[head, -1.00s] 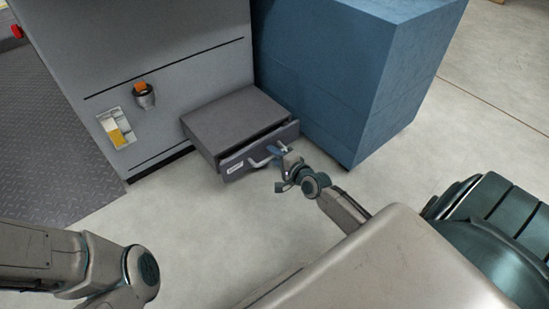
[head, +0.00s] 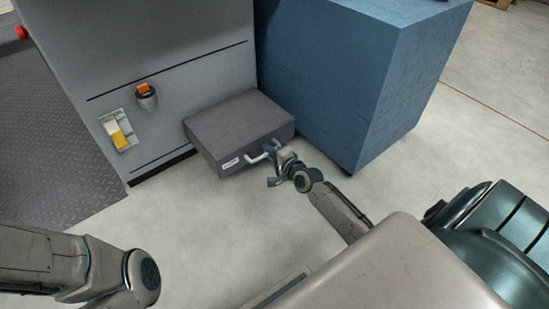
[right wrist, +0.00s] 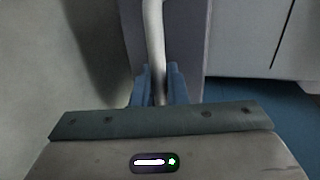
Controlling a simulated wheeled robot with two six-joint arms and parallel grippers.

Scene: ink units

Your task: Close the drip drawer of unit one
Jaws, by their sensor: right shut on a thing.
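The drip drawer's grey front (head: 240,160) sits low on the grey unit (head: 190,50), with a white label and a pale bar handle (head: 255,158). My right gripper (head: 274,150) is shut on the handle. In the right wrist view the handle (right wrist: 154,35) runs down between the two blue fingers of my right gripper (right wrist: 158,85). Part of the handle is hidden by the gripper. My left arm shows at lower left, but its gripper is out of view.
A blue cabinet (head: 340,80) stands close on the right of the drawer. An orange knob (head: 143,89) and a yellow switch (head: 118,138) are on the unit's face. The pale floor (head: 200,225) in front is clear. A dark tread-plate mat (head: 60,150) lies at left.

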